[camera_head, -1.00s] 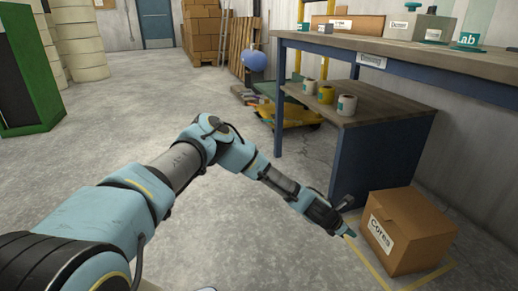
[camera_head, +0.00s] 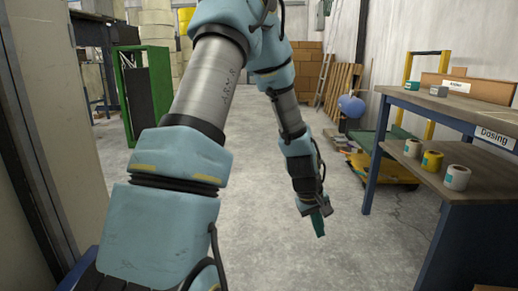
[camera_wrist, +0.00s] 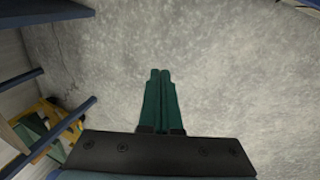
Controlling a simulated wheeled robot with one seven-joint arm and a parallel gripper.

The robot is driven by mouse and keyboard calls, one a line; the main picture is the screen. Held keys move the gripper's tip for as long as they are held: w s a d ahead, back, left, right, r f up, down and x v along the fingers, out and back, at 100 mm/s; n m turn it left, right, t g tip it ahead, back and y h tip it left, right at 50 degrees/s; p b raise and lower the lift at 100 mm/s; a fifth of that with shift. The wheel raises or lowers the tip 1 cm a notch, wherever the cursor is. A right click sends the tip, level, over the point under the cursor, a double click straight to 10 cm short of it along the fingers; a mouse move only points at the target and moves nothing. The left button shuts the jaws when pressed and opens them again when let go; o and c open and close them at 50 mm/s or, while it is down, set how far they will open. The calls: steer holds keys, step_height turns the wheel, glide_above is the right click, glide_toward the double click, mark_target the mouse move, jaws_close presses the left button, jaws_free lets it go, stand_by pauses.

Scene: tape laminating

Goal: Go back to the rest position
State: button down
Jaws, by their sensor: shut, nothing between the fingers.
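My gripper (camera_head: 319,224) hangs over the open concrete floor, left of the workbench, and points downward. In the wrist view its two green fingers (camera_wrist: 159,80) lie side by side, shut, with nothing between them. Only bare floor shows beyond the fingertips.
At the right, the workbench (camera_head: 470,110) has a lower shelf (camera_head: 478,190) holding several tape rolls (camera_head: 432,161). A yellow cart (camera_head: 385,168) and a blue ball (camera_head: 352,106) are behind. A green-framed cabinet (camera_head: 147,92) stands at the left. The floor (camera_head: 340,255) between is clear.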

steer(key=s+a+r+m+y+p, duration=0.1)
steer(key=s+a+r, duration=0.2)
steer(key=a+r, duration=0.35)
steer(key=s+a+r+m+y+p, duration=0.1)
steer(key=s+a+r, duration=0.25)
steer(key=a, duration=0.65)
steer(key=s+a+r+m+y+p, duration=0.1)
steer(key=s+a+r+p, duration=0.1)
steer(key=a+r, duration=0.5)
step_height(320, 180, up, 36)
steer(key=p, duration=3.6)
steer(key=shift+a+p, duration=0.4)
